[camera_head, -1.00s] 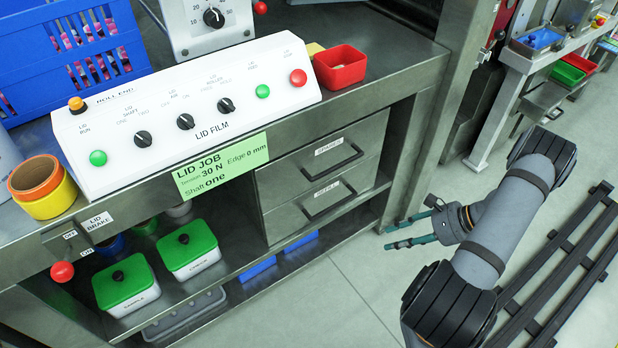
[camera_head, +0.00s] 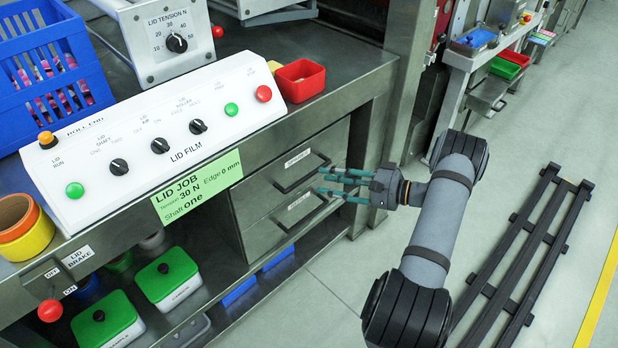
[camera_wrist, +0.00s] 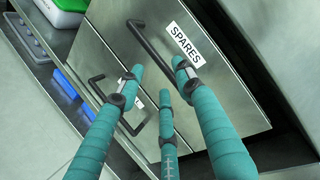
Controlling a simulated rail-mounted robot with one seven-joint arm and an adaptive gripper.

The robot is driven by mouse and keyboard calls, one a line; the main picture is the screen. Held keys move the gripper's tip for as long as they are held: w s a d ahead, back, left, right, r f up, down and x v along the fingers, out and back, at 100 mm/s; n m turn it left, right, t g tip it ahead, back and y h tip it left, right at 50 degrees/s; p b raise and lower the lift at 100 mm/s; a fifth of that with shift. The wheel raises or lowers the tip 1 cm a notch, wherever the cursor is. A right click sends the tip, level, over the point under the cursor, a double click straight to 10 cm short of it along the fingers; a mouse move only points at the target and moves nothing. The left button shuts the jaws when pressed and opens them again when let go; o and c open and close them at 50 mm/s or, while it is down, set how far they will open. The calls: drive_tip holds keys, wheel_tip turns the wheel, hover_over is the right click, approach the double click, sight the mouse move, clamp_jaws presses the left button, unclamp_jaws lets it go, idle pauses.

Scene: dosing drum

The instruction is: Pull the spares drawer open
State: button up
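The spares drawer (camera_head: 293,165) is a flat grey metal front, the upper of two, and looks shut. Its dark bar handle (camera_wrist: 152,48) and SPARES label (camera_wrist: 185,44) show in the wrist view. My gripper (camera_head: 335,184) is in front of the drawers, near the right ends of the handles. Its teal fingers (camera_wrist: 165,90) are spread apart with nothing between them. In the wrist view the spares handle lies ahead of the fingertips, partly covered by the right one. I cannot tell whether any finger touches it.
The lower drawer (camera_head: 268,229) has a similar handle and a partly hidden label. A cabinet post (camera_head: 376,135) stands right of the drawers. Above are the control panel (camera_head: 160,140) and a red bin (camera_head: 300,80). A black slatted rack (camera_head: 520,255) lies on the floor to the right.

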sight(309, 177)
drive_tip(key=x, duration=0.6)
drive_tip(key=shift+a+f, duration=0.1)
drive_tip(key=shift+a, duration=0.1)
drive_tip(key=shift+c, duration=1.3)
clamp_jaws()
